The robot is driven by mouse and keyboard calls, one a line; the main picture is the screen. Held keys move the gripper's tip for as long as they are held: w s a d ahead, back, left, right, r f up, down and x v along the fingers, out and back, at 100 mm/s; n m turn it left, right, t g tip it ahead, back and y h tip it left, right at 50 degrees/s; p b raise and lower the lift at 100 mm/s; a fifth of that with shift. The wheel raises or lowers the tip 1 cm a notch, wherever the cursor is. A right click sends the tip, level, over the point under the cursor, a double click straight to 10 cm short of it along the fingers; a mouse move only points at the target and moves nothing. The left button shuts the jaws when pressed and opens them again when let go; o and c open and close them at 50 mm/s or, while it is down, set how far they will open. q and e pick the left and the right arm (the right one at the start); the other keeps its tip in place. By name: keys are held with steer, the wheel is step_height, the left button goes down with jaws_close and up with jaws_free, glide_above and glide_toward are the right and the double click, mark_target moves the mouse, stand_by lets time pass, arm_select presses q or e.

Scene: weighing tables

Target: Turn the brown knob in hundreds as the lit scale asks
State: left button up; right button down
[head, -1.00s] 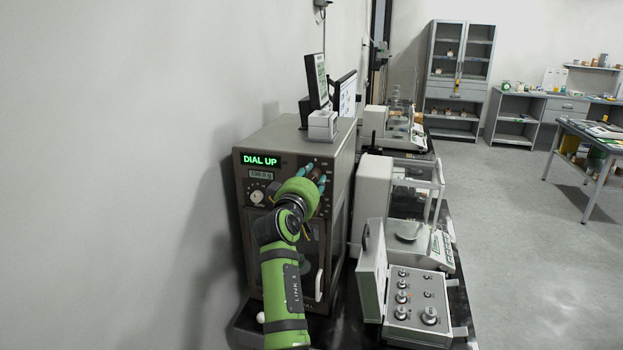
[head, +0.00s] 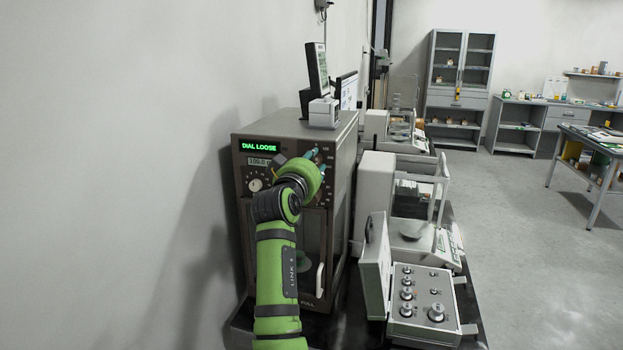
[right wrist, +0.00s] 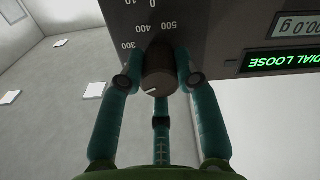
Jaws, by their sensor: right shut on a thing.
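The brown knob (right wrist: 157,72) is on the scale's dark front panel, between printed hundreds that include 300, 400 and 500. The panel appears upside down in the right wrist view. A pale mark shows on the knob's face; I cannot tell which number it points to. My right gripper (right wrist: 160,80) has its teal fingers closed around the knob. In the head view the gripper (head: 312,162) hides the knob. The lit scale (head: 243,190) shows green words on its display (head: 260,146), "DIAL LOOSE", with a small grey readout (head: 262,161) below. My left gripper is not in view.
A pale dial (head: 255,185) sits left of my gripper on the same panel. A white door handle (head: 320,281) is lower down. A glass-walled balance (head: 377,200) and an open case of weights (head: 409,326) stand to the right. Open floor lies beyond.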

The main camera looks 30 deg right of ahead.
steer(key=shift+r+m+b, duration=0.15)
steer(key=shift+m+b, duration=0.75)
steer(key=shift+m, duration=0.1)
steer(key=shift+r+m+b, duration=0.15)
steer(key=shift+m+b, duration=0.3)
steer(key=shift+m, duration=0.05)
steer(key=shift+r, duration=0.1)
